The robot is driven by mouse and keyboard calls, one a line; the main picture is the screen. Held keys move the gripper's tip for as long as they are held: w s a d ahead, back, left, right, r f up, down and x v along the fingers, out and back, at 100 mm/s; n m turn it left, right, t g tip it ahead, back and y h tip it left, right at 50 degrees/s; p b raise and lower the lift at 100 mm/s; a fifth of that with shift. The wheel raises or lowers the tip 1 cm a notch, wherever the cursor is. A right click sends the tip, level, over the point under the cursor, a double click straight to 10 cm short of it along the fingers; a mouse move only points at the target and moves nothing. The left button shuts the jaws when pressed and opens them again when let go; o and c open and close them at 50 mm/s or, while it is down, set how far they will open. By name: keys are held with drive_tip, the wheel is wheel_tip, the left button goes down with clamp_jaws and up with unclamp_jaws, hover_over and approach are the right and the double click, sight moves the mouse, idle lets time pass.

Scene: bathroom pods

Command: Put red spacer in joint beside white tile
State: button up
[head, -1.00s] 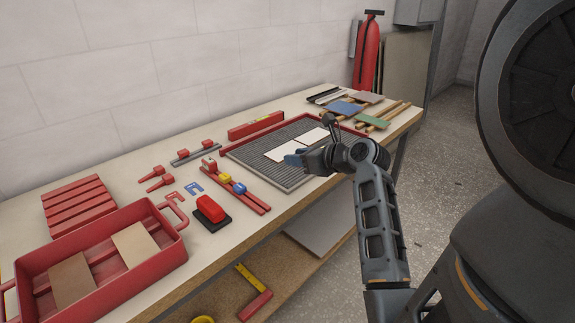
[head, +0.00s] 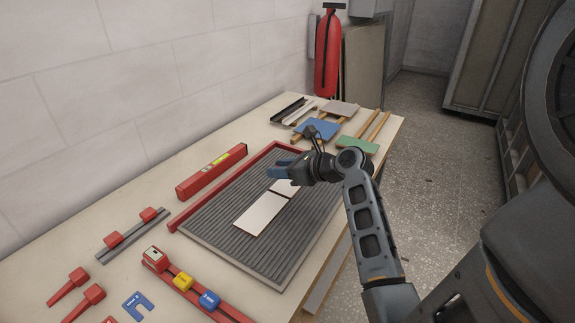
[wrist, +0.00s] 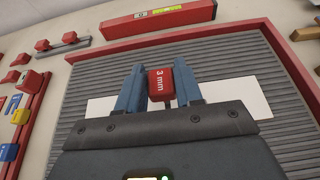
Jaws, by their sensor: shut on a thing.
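My gripper (wrist: 160,88) is shut on a red spacer (wrist: 161,84) marked "3 mm", held between its blue fingers. In the head view my gripper (head: 281,170) is over the ridged grey board, and the spacer is not distinguishable there. One white tile (head: 261,214) lies on the board, with a second white tile (head: 287,188) beyond it and a thin dark joint between them. In the wrist view white tile surface shows on the left (wrist: 99,107) and right (wrist: 250,95) of my gripper. The gripper hides the joint in that view.
The grey ridged board (head: 215,218) has a red rail along its back and left. A red level (head: 212,172) lies behind it. A rail with red, yellow and blue blocks (head: 181,283) lies at the front left. Blue and green tiles (head: 357,145) rest on wooden strips at the far end.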

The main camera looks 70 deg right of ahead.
sight(281, 197)
drive_tip(key=shift+d+f+b, duration=0.15)
drive_tip(key=shift+f+b, duration=0.45)
drive_tip(key=shift+b, duration=0.1)
wheel_tip(281, 197, down, 4)
drive_tip(key=b, duration=0.5)
drive_tip(key=shift+r, duration=0.2)
drive_tip(key=shift+f+p, duration=0.3)
drive_tip(key=shift+p, duration=0.15)
drive_tip(key=shift+p, duration=0.65)
drive_tip(key=shift+f, duration=0.35)
idle(1.2)
drive_tip(key=shift+r+p, duration=0.7)
drive_tip(key=shift+p, duration=0.5)
drive_tip(key=shift+p, duration=1.7)
idle(0.8)
